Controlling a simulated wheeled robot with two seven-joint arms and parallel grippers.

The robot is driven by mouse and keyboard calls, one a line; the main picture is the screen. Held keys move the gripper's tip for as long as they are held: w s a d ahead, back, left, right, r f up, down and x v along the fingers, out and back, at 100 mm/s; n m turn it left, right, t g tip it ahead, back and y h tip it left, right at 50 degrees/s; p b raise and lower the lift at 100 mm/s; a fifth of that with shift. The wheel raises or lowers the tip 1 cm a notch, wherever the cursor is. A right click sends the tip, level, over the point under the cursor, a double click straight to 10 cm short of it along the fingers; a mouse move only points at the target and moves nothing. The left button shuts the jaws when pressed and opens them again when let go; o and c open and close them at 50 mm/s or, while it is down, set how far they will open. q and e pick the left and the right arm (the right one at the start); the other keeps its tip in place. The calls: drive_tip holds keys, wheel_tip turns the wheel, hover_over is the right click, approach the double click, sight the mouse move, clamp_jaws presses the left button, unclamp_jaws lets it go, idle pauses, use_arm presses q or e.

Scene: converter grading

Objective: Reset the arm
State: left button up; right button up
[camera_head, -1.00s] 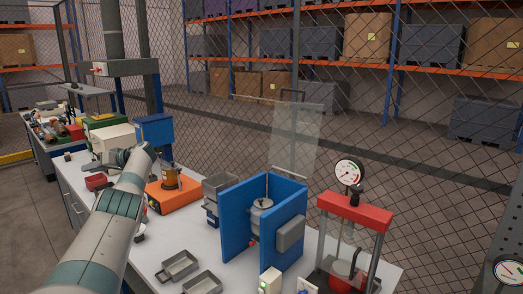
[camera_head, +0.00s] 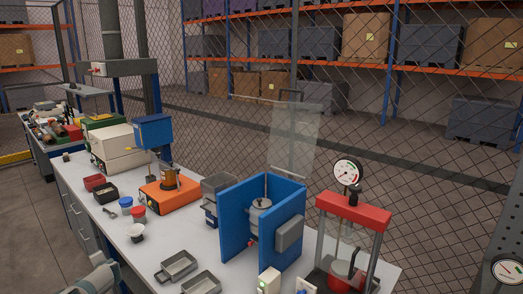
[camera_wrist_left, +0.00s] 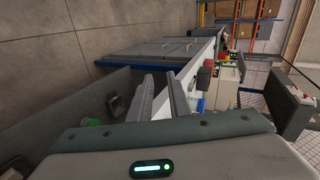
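My left arm (camera_head: 97,277) shows only as a small part at the bottom left edge of the head view, low in front of the workbench (camera_head: 135,262). Its gripper is outside that view. In the left wrist view the left gripper (camera_wrist_left: 162,84) has its two fingers apart with nothing between them. The bench front with its drawers (camera_wrist_left: 165,48) lies beyond the fingers, sideways in that picture. My right gripper is in neither view.
The bench carries an orange device (camera_head: 172,194), a blue-walled enclosure (camera_head: 238,222), a red-topped press (camera_head: 352,208), metal trays (camera_head: 178,266), and small red and blue containers (camera_head: 126,202). A mesh fence (camera_head: 240,130) stands behind. Floor is free at left.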

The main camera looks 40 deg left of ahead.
use_arm(q)
drive_tip(key=s+d+f+m+t+h, duration=0.1)
drive_tip(key=s+d+f+m+h, duration=0.15)
drive_tip(key=s+f, duration=0.55)
drive_tip(key=s+d+f+m+h, duration=0.1)
drive_tip(key=s+d+f+m, duration=0.3)
drive_tip(key=s, duration=0.6)
drive_tip(key=s+d+f+n+g+h, duration=0.1)
drive_tip(key=s+d+f+h, duration=0.15)
drive_tip(key=d+f, duration=1.05)
drive_tip(key=s+d+f+n+h, duration=0.2)
drive_tip(key=s+d+f, duration=0.2)
drive_tip(key=d+f, duration=0.8)
drive_tip(key=s+d+f+n+h, duration=0.1)
drive_tip(key=d+f+h, duration=0.15)
drive_tip(key=d, duration=1.35)
drive_tip(key=s+d+f+h, duration=0.1)
drive_tip(key=d+f, duration=0.3)
drive_tip(key=d, duration=1.1)
drive_tip(key=s+d+f+n+h, duration=0.1)
drive_tip(key=d+f, duration=0.2)
drive_tip(key=d, duration=1.3)
wheel_tip(320, 180, down, 13)
drive_tip(key=a+b, duration=0.1)
drive_tip(key=b, duration=1.2)
drive_tip(key=shift+s, duration=0.15)
drive_tip(key=shift+m, duration=0.35)
